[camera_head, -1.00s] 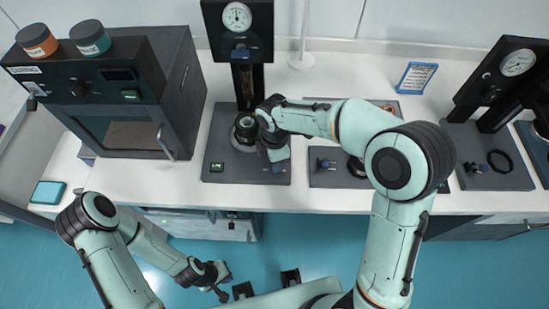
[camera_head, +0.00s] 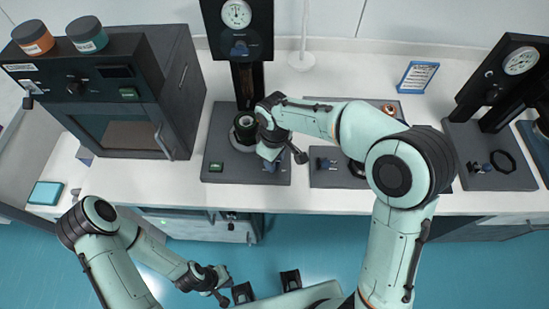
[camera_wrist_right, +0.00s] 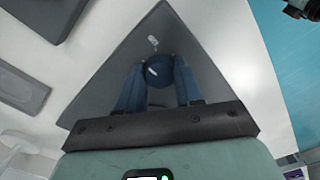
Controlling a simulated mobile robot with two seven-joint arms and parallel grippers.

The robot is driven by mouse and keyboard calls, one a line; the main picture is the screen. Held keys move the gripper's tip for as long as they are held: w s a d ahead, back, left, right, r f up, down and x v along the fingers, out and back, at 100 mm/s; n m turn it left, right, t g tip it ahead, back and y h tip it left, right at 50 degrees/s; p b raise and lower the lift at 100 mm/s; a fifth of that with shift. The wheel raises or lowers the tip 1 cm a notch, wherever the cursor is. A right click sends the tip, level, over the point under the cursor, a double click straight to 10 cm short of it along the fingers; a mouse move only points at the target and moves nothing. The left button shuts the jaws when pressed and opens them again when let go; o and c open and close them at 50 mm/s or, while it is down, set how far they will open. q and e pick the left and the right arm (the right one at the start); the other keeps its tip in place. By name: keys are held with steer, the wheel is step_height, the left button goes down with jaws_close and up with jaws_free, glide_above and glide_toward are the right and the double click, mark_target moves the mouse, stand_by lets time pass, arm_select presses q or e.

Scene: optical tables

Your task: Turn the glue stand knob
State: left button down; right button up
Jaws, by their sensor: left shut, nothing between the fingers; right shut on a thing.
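The stand at the back centre has a round gauge (camera_head: 236,14) and a dark base plate (camera_head: 222,145), with a green button at its front left. My right gripper (camera_head: 270,165) is low over the front right of this plate. In the right wrist view, its two blue fingers (camera_wrist_right: 158,84) are shut around a round dark blue knob (camera_wrist_right: 157,70) with a white mark on top. In the head view the wrist mostly hides the knob. My left gripper (camera_head: 225,299) is shut and empty, low in front of the table.
A dark oven-like box (camera_head: 105,92) with two jars on top stands at the left. A second plate (camera_head: 325,178) lies right of the stand, partly behind my right arm. Another gauge stand (camera_head: 490,105) is at the far right. A small sign (camera_head: 417,77) stands at the back.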

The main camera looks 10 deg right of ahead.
arm_select(q)
steer(key=shift+s+f+b, duration=0.2)
steer(key=shift+f+b, duration=0.1)
steer(key=shift+f, duration=0.05)
arm_select(e)
steer(key=m, duration=0.6)
stand_by(0.4)
steer(key=o, duration=1)
steer(key=shift+o, duration=0.2)
steer(key=shift+r, duration=0.1)
arm_select(q)
steer(key=shift+w+r+p, duration=0.3)
steer(key=shift+r+p, duration=0.15)
steer(key=shift+r, duration=0.1)
steer(key=shift+w+r+p, duration=0.3)
steer(key=shift+r+p, duration=0.1)
steer(key=shift+r, duration=0.1)
arm_select(e)
step_height(320, 180, up, 13)
steer(key=shift+r, duration=0.15)
